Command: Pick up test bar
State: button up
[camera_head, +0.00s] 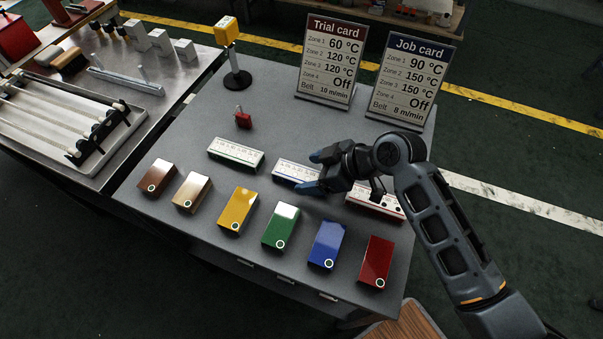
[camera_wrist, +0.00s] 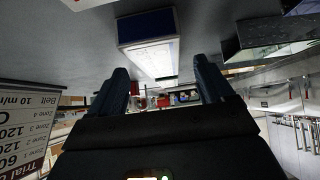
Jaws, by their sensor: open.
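Nothing in view is labelled as the test bar. A flat grey metal bar with an upright peg (camera_head: 125,81) lies on the left bench. Three long white blocks with printed tops stand on the grey table: one green-edged (camera_head: 236,152), one blue-edged (camera_head: 290,169), one red-edged (camera_head: 376,202). My gripper (camera_head: 315,172) is open and points left, close to the blue-edged block and partly covering it in the head view. In the wrist view a white block with a blue side (camera_wrist: 155,52) shows beyond the open, empty fingers (camera_wrist: 160,78).
A row of coloured blocks, such as the green one (camera_head: 281,226), lines the table's front. Trial card (camera_head: 327,60) and Job card (camera_head: 412,80) stand at the back. A yellow block on a stand (camera_head: 228,32) and small red object (camera_head: 243,119) stand left. A rod tray (camera_head: 62,115) is on the left bench.

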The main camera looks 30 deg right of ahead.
aim_at(302, 177)
jog(key=shift+x, duration=1.1)
jog(key=c, duration=1.1)
